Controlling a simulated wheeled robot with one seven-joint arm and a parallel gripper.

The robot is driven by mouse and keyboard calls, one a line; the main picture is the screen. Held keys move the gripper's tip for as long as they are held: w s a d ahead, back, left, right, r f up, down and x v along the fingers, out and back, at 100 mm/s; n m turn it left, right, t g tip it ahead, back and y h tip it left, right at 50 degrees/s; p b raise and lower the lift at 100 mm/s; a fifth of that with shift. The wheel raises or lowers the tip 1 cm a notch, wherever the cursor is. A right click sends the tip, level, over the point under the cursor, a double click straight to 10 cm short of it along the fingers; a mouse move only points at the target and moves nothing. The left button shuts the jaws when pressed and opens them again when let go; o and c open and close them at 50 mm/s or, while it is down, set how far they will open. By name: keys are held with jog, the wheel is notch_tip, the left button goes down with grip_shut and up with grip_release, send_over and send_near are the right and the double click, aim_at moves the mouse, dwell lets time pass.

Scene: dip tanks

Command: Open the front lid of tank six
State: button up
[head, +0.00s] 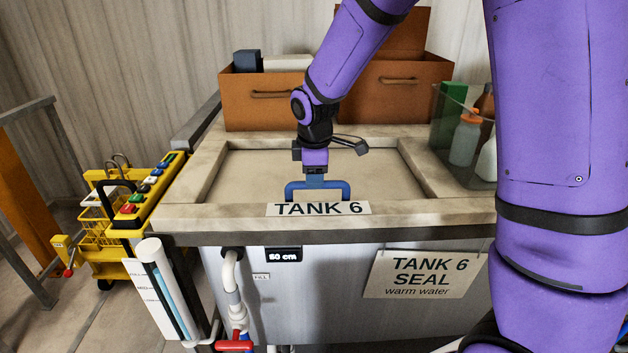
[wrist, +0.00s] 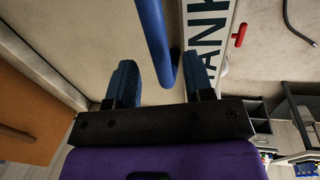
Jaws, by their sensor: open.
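Tank six (head: 325,300) has a "TANK 6" label on its front rim. Its beige front lid (head: 385,185) lies flat and closed in the stone-like frame. A blue bar handle (head: 293,187) stands at the lid's front edge, just behind the label. My gripper (head: 315,178) is over the middle of the handle, pointing down. In the wrist view my gripper (wrist: 160,68) is open, and the blue handle (wrist: 153,35) runs between its two fingers, closer to the right one. I cannot tell whether a finger touches it.
Two brown boxes (head: 255,108) stand on the tank's back edge. A clear bin with bottles (head: 465,140) is at the right. A yellow cart with a button panel (head: 148,195) stands at the left. A seal sign (head: 425,276) and pipes (head: 233,290) are on the front.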

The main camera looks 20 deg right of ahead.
jog(key=shift+w+d+f, duration=0.1)
jog(key=shift+w+f, duration=0.1)
jog(key=shift+f, duration=1)
jog(key=shift+c, duration=0.4)
grip_shut()
jog(key=shift+w, duration=0.1)
